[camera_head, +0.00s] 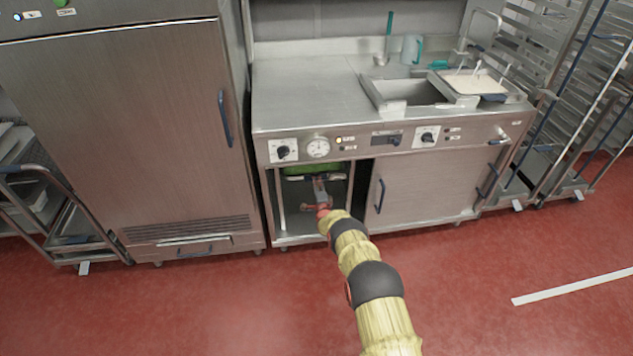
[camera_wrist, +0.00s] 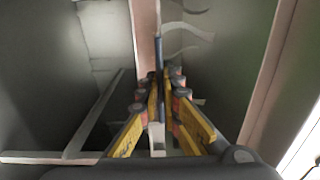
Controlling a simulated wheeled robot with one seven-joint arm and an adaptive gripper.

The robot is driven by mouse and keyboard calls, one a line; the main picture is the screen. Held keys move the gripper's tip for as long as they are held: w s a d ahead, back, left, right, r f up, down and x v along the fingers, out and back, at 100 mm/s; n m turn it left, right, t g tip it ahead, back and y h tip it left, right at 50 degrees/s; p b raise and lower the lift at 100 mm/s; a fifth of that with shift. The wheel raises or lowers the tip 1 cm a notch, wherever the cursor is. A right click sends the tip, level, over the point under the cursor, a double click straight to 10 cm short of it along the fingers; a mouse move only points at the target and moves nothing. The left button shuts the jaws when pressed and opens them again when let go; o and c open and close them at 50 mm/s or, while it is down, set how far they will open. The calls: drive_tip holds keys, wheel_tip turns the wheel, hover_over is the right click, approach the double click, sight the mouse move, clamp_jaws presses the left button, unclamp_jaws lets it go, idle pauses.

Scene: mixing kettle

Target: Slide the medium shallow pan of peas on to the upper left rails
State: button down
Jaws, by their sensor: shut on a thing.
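The pan of peas shows as a green strip (camera_head: 300,170) high inside the open left bay of the steel counter, just under the control panel. Most of the pan is hidden by the counter front and my gripper. My gripper (camera_head: 320,190) is at the bay's opening, at the near side of the pan, and shut on it. In the wrist view my gripper (camera_wrist: 159,82) has its fingers close together, with a thin blue piece between the tips. The grip on the pan itself is hard to make out. The bay's upper left rails cannot be told apart clearly.
A closed cabinet door (camera_head: 425,190) with a blue handle is right of the bay. A tall steel cabinet (camera_head: 120,130) stands left of the counter. Rack trolleys (camera_head: 575,110) stand at the right. The red floor (camera_head: 200,310) in front is clear.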

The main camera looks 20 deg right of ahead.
drive_tip(key=shift+w+r, duration=0.2)
drive_tip(key=shift+r, duration=0.15)
drive_tip(key=c, duration=1.9)
unclamp_jaws()
drive_tip(key=shift+s+f, duration=0.1)
drive_tip(key=shift+f, duration=0.05)
drive_tip(key=shift+s+f, duration=0.2)
drive_tip(key=shift+f, duration=0.3)
drive_tip(key=o, duration=0.4)
drive_tip(key=shift+w+r, duration=0.1)
drive_tip(key=shift+r, duration=0.15)
drive_tip(key=shift+o, duration=0.2)
drive_tip(key=p+v, duration=0.5)
drive_tip(key=v, duration=0.2)
